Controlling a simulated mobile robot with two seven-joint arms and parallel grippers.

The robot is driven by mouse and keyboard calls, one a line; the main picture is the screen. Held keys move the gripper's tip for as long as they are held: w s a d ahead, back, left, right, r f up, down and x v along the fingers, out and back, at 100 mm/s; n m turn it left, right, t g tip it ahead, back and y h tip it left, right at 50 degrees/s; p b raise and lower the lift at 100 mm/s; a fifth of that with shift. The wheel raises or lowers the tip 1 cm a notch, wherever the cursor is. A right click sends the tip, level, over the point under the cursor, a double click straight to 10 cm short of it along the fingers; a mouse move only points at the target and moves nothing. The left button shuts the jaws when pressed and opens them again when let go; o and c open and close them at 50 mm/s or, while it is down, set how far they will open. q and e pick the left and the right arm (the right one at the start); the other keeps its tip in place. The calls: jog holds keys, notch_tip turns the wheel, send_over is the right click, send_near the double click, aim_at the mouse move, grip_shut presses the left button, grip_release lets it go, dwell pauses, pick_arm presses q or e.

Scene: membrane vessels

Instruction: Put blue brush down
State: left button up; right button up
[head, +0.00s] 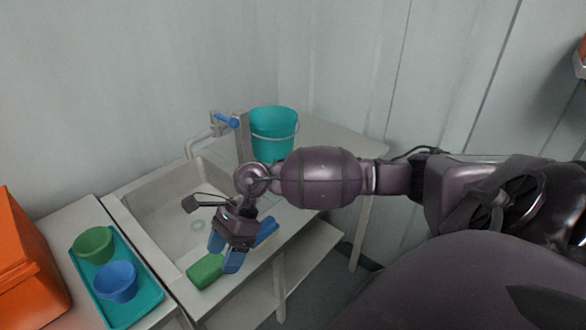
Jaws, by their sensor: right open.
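The blue brush (266,231) lies at the front edge of the sink, just right of my right gripper, partly hidden behind it. My right gripper (226,259) points down over the front rim of the sink, with its two blue-toned fingers apart. I cannot tell whether the fingers touch the brush. A green block-like item (204,272) lies on the rim just left of and below the fingers. My left gripper is not in view.
The sink basin (158,212) has a tap (205,133) behind it. A teal bucket (274,133) stands at the back right. A teal tray (143,284) at left holds a green bowl (93,245) and a blue bowl (116,281). An orange container (25,270) stands far left.

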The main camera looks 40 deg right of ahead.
jog(key=s+a+r+m+t+y, duration=0.2)
jog(key=a+m+t+y, duration=0.55)
jog(key=m+y, duration=0.4)
jog(key=s+d+f+m+t+h, duration=0.1)
jog(key=d+f+m+t+h, duration=0.2)
jog(key=m, duration=0.8)
jog(key=s+d+f+m+t+h, duration=0.2)
jog(key=d+f+m+h, duration=0.3)
jog(key=m+h, duration=0.3)
jog(key=s+d+f+m+t+h, duration=0.1)
jog(key=d+f+m+t+h, duration=0.3)
jog(key=m, duration=1)
jog(key=shift+s+d+f+h, duration=0.1)
jog(key=shift+s+f+h, duration=0.1)
jog(key=shift+h, duration=0.35)
jog(key=shift+s+d+f+h, duration=0.1)
jog(key=shift+f+h, duration=0.05)
jog(key=shift+h, duration=0.35)
jog(key=s+d+f+m+g+h, duration=0.2)
jog(key=s+f+m+g, duration=0.1)
jog(key=s+f+m, duration=0.3)
jog(key=shift+s+d+f, duration=0.35)
jog(key=shift+s+f, duration=0.05)
jog(key=shift+s, duration=0.3)
jog(key=shift+g, duration=0.25)
